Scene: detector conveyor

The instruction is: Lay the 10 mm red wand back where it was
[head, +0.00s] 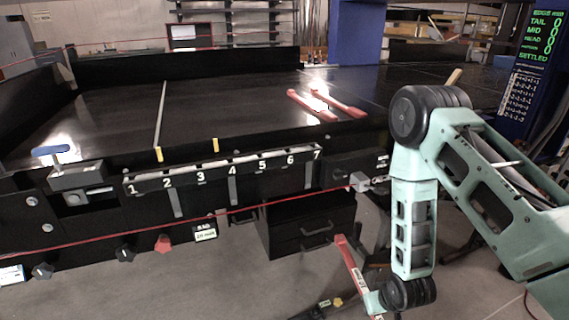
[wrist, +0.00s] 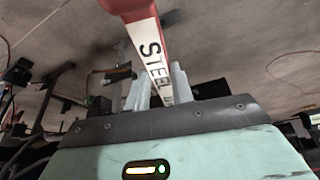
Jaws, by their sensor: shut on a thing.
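My gripper (wrist: 160,90) is shut on a red wand (wrist: 122,8) with a white label reading "STEEL" and a further mark cut off by the jaws, so its size cannot be read. In the head view the held red wand (head: 350,262) hangs tilted in front of the conveyor, low over the floor, its free end pointing up and left. My gripper (head: 374,302) is at its lower end near the bottom edge. Two more red wands (head: 311,106) (head: 338,103) lie side by side on the black conveyor bed (head: 230,110), near its front edge.
A rail (head: 225,170) numbered 1 to 7 runs along the conveyor front. Below are knobs (head: 163,245), a red cord (head: 255,207) and a black drawer box (head: 310,225). A green-lettered display (head: 541,35) reads zeros and "SETTLED". The bed left of the wands is mostly clear.

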